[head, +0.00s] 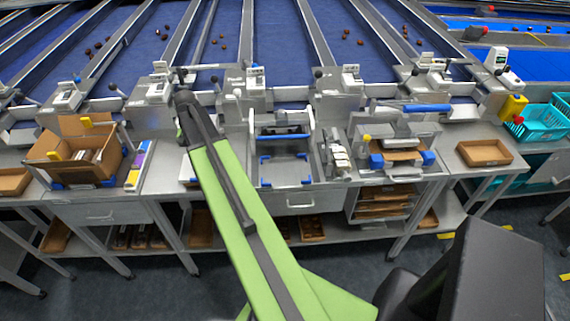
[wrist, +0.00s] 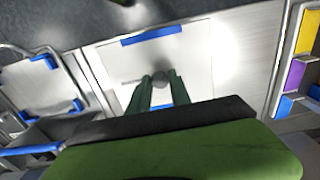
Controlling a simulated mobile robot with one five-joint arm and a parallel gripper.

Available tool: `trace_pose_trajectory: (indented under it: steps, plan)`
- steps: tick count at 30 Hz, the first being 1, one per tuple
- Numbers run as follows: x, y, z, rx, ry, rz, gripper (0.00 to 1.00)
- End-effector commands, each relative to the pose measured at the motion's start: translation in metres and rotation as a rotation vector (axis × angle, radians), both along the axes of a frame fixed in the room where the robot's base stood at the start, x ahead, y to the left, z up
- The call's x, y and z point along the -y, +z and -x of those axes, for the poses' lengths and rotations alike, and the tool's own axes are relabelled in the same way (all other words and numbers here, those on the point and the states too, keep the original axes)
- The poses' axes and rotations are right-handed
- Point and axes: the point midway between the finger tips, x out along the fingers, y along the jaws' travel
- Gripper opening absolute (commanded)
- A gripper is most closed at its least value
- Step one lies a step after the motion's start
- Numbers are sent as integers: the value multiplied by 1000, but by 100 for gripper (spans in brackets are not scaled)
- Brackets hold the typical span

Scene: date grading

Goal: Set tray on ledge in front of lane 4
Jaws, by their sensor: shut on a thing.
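My gripper (wrist: 160,92) shows in the wrist view with its two dark green fingers close together. Beneath is a pale plate (wrist: 205,65) with blue edge pieces (wrist: 152,36). In the head view my arm hides the fingers and most of this plate (head: 187,170). Empty brown trays stand at the right (head: 485,152) and far left (head: 12,182). No tray shows in my gripper. Lane numbers are not legible.
A metal stand with blue corners (head: 285,160) is right of my arm. A cardboard box (head: 75,150) and a yellow-purple-blue strip (head: 138,165) are left. Lever knobs and lane units (head: 255,78) line the back. A teal basket (head: 545,120) is far right.

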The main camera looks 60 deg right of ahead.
Motion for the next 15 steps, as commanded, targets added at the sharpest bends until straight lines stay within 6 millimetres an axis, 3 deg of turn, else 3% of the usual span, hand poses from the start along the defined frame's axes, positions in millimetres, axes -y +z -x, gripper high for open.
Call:
trace_pose_trajectory:
  steps: [15]
  plan:
    - [0,-12,0,0,0,0,0]
